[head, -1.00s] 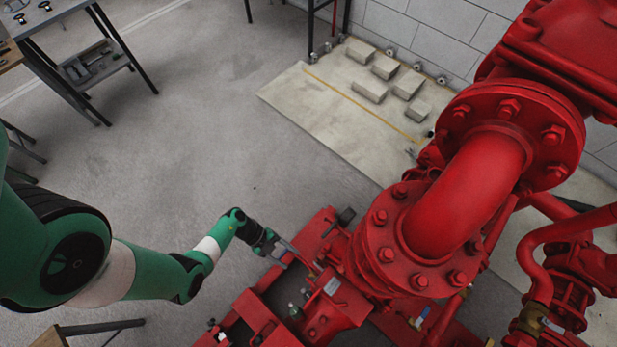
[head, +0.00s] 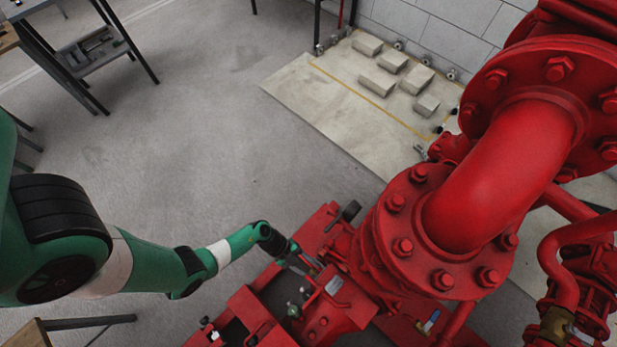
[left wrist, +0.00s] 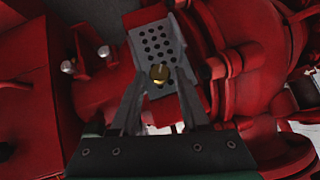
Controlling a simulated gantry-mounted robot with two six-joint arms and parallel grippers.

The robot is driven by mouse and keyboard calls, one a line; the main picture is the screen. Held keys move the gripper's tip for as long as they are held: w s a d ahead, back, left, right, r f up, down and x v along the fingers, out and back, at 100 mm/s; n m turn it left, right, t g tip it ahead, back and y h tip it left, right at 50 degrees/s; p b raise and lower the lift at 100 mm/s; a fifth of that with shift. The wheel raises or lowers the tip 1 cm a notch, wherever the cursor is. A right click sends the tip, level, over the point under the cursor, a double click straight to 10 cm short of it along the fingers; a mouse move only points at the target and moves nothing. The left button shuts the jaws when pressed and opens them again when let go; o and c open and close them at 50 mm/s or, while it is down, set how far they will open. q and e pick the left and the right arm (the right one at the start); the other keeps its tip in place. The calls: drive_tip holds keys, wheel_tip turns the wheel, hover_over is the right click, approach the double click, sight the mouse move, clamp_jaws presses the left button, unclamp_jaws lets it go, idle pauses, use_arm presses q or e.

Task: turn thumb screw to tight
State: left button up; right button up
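A small brass thumb screw (left wrist: 159,75) shows in the left wrist view, in front of a grey perforated plate (left wrist: 158,42) on the red pump. My left gripper (left wrist: 158,84) is open, with its two grey fingers spread on either side of the screw in the picture. I see a gap between each finger and the screw, and cannot tell the depth between them. In the head view my left gripper (head: 308,267) reaches in beside the red pump body (head: 330,310); the thumb screw is too small to make out there. My right gripper is not in view.
A large red flanged pipe (head: 500,180) rises to the right of my left gripper. A brass-fitted red valve (head: 555,325) stands at lower right. Pale blocks (head: 405,72) lie on a floor slab (head: 340,115) behind.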

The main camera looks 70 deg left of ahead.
use_arm(q)
clamp_jaws()
drive_tip(key=shift+s+d+f+m+t+y+b, duration=0.1)
drive_tip(key=shift+s+m+t+y+b, duration=0.1)
drive_tip(key=shift+m+t+b, duration=0.5)
drive_tip(key=shift+s+f+m+t+y+b, duration=0.1)
drive_tip(key=shift+f+m+t+y+b, duration=0.2)
drive_tip(key=shift+t+b, duration=0.7)
drive_tip(key=shift+s+d+r+m+t+y+b, duration=0.1)
drive_tip(key=shift+s+m+t+b, duration=0.05)
drive_tip(key=shift+m+t+b, duration=0.65)
drive_tip(key=shift+o, duration=1.7)
unclamp_jaws()
